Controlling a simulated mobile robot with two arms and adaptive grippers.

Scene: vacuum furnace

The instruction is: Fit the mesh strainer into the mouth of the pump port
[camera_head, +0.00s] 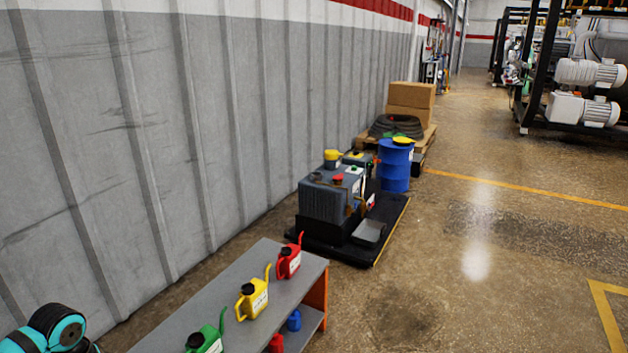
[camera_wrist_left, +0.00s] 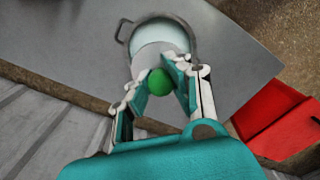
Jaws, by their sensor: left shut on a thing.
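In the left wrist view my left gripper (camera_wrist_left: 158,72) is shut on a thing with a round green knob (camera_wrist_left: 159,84). The knob sits between the two fingers. A pale grey piece (camera_wrist_left: 151,56) shows just beyond the knob. Past it is a round, grey-rimmed thing (camera_wrist_left: 122,31) with a pale inside and a loop at its left, over a grey surface. I cannot tell whether this or the held thing is the mesh strainer, nor whether they touch. I cannot make out the pump port. My right gripper is not in view.
A grey bench (camera_head: 252,262) holds a red can (camera_head: 289,261), a yellow can (camera_head: 252,298) and a green can (camera_head: 206,341). Beyond stand a grey machine (camera_head: 325,199) on a black base and a blue drum (camera_head: 395,168). Floor at right is open.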

